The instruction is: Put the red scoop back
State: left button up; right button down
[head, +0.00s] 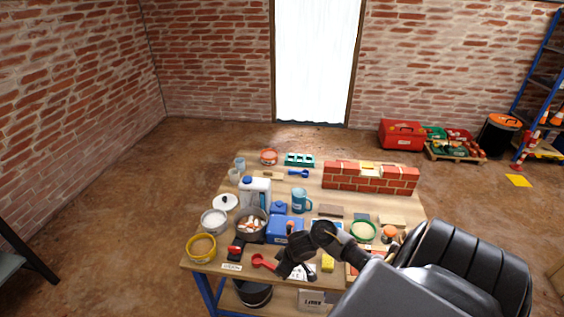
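A red scoop (260,261) lies at the front edge of the wooden table (231,262), its bowl to the left and its handle pointing right. My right gripper (283,272) comes in from the right, low over the table front, with its dark fingers beside the handle end. The picture is too small to show whether the fingers touch or grip the handle, or how far apart they are. A yellow-rimmed tub (201,247) of tan material stands left of the scoop. A pot of white material (214,221) stands behind that tub.
A bowl of reddish and white pieces (250,225), a blue box (285,230) and a white-and-blue jug (256,192) crowd the table behind the scoop. A blue mug (301,200) stands near the middle. A small brick wall (370,178) stands at the back right.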

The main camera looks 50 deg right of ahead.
jog(key=shift+f, duration=0.4)
jog(key=c, duration=0.9)
grip_release()
notch_tip(320, 180, up, 7)
jog(key=p, duration=0.8)
dwell(0.5)
dwell(0.5)
